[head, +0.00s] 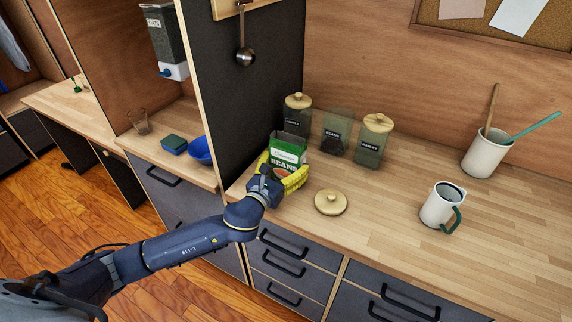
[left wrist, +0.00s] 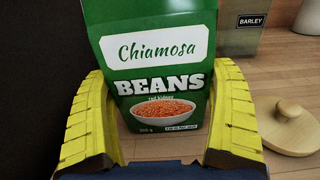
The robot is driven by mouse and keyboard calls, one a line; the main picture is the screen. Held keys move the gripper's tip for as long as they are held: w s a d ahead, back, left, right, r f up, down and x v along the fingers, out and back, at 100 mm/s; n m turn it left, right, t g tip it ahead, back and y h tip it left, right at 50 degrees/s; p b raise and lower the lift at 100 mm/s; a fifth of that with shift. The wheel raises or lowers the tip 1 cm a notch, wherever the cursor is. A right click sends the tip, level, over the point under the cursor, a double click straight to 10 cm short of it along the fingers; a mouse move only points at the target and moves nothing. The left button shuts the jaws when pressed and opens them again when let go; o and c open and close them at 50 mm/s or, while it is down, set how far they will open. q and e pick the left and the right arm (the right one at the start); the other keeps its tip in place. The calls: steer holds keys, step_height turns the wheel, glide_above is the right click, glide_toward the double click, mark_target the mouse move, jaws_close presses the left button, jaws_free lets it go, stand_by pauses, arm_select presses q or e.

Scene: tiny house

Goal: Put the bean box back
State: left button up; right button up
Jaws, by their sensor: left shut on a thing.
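The bean box (head: 288,149) is a green and white carton marked "BEANS", upright near the left end of the wooden counter. It also fills the middle of the left wrist view (left wrist: 157,70). My left gripper (head: 284,176) has its yellow fingers on both sides of the box and is shut on it; in the left wrist view the fingers (left wrist: 157,117) flank its lower part. My right gripper is not in view.
Behind the box stand a lidded jar (head: 297,115), an open jar (head: 337,132) and a lidded barley jar (head: 373,140). A loose wooden lid (head: 331,202) lies to the right. A mug (head: 438,206) and a utensil pot (head: 485,154) stand farther right. A dark partition (head: 245,90) borders the left.

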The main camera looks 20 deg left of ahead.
arm_select(q)
steer(key=o, duration=1)
steer(key=shift+f, duration=0.1)
steer(key=shift+s, duration=0.1)
steer(key=s, duration=0.4)
steer(key=s+a, duration=0.1)
steer(key=s, duration=0.2)
steer(key=s+a, duration=0.1)
steer(key=s, duration=0.3)
steer(key=shift+s+a, duration=0.15)
steer(key=shift+s, duration=0.15)
